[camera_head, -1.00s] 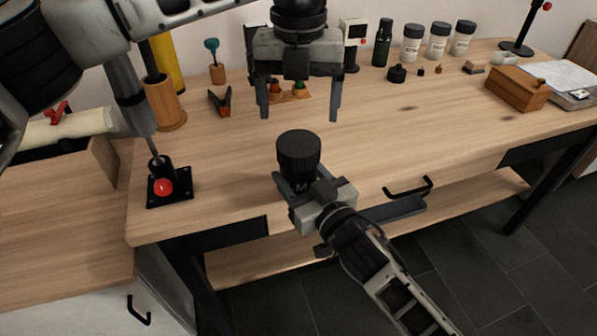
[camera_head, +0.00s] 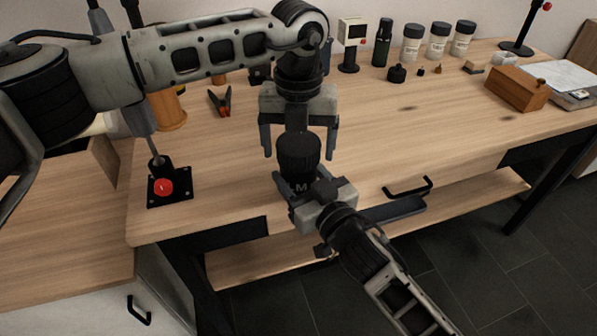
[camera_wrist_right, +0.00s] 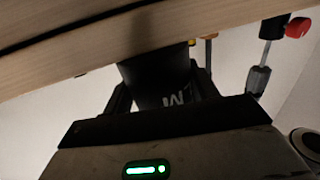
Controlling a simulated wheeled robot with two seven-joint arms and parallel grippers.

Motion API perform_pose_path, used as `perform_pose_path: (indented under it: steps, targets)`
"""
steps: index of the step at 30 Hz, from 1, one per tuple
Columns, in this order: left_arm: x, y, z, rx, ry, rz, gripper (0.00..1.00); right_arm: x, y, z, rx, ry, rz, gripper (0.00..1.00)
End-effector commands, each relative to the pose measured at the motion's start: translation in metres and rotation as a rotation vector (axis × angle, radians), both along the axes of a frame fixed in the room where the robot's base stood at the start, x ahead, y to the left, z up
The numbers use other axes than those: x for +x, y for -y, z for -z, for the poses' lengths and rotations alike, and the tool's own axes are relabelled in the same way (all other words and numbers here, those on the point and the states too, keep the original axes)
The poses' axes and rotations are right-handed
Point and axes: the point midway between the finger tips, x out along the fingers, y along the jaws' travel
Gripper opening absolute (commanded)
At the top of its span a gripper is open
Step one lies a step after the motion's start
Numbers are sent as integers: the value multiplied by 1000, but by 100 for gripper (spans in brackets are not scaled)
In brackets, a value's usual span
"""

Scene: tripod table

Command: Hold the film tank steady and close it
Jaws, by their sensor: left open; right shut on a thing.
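The film tank (camera_head: 299,160) is a black cylinder with a ribbed black lid, upright near the table's front edge. An "M" shows low on its side, and the tank also shows in the right wrist view (camera_wrist_right: 165,88). My right gripper (camera_head: 297,186) is shut on the lower part of the tank from the front. My left gripper (camera_head: 299,145) points down above the tank, open, with one finger on each side of the lid's upper part. I cannot tell whether its fingers touch the lid.
Bottles and white-labelled jars (camera_head: 438,40) line the back, and a wooden box (camera_head: 517,88) sits at right. The table right of the tank is clear.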

Motion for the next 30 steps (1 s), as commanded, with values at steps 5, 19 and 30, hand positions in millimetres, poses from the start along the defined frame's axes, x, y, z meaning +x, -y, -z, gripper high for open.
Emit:
perform_pose_path:
  steps: [5,19,30]
  targets:
    - [0,0,0,0,0,0,85,0,0,0,-1,-1,0,0]
    - [0,0,0,1,0,211,40,0,0,0,-1,-1,1,0]
    - [1,0,0,2,1,1159,40,0,0,0,-1,-1,1,0]
